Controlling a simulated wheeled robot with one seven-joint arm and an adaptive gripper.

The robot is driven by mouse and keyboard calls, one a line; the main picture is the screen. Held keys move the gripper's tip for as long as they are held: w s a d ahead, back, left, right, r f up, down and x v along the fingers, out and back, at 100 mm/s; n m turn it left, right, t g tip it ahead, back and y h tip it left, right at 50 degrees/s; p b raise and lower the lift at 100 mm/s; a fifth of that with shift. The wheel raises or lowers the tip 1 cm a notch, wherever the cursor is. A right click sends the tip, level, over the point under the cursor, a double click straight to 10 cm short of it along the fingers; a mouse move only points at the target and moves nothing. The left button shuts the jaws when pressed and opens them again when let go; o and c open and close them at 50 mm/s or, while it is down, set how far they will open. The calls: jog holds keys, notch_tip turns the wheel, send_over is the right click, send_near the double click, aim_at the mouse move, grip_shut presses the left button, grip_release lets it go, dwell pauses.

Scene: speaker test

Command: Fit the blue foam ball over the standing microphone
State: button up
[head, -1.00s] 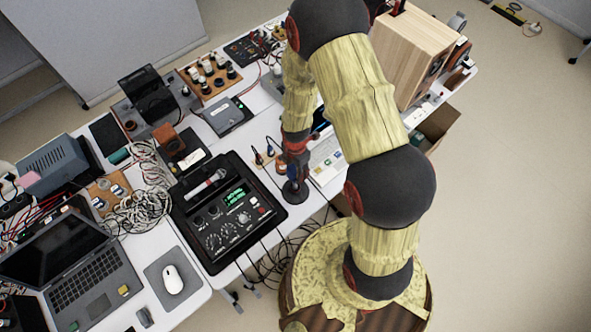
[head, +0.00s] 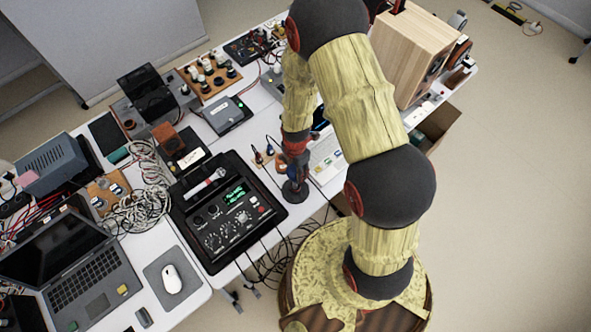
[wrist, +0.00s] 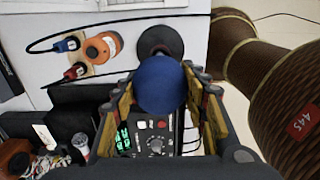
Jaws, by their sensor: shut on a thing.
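In the wrist view the blue foam ball (wrist: 158,88) sits between the fingertips of my gripper (wrist: 164,80), which is shut on it. Just beyond the ball is the dark round base (wrist: 160,38) of the standing microphone. The ball overlaps the near edge of this base in the picture. The microphone's upper part is hidden, so I cannot tell whether the ball touches it or is around it. In the head view the dark base (head: 293,192) stands near the table's front edge, directly below my wrist.
A black mixer (head: 225,215) with a microphone (head: 206,184) lying on it is left of the stand. An orange round part and blue and red plugs lie on a wooden board (wrist: 100,50). A wooden speaker box (head: 412,55) stands at the back right. Cables hang off the front edge.

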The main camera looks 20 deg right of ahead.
jog(key=shift+f, duration=0.15)
jog(key=o, duration=0.9)
notch_tip(320, 180, up, 12)
dwell(0.6)
